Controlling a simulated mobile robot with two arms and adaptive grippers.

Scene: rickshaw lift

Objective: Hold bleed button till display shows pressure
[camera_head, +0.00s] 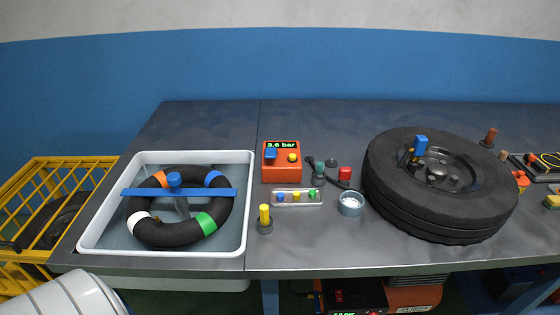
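An orange box (281,168) stands on the table. Its display (283,145) reads "3.6 bar" in green. A blue button (271,153) and a yellow button (293,157) sit on it below the display; I cannot read which is the bleed button. Nothing touches either button. A large black tyre on a wheel (440,185) lies flat at the right, with a blue-topped piece (420,145) at its hub. Neither of my grippers shows. A white rounded part at the lower left is probably a link of my arm.
A white water tub (247,205) holds an inner tube (165,235) under a blue bar (135,192). A clear tray (297,204), yellow-topped tool (265,215) and metal cup (351,203) stand before the box. An orange machine (412,297) sits below; a yellow cage (75,167) stands left.

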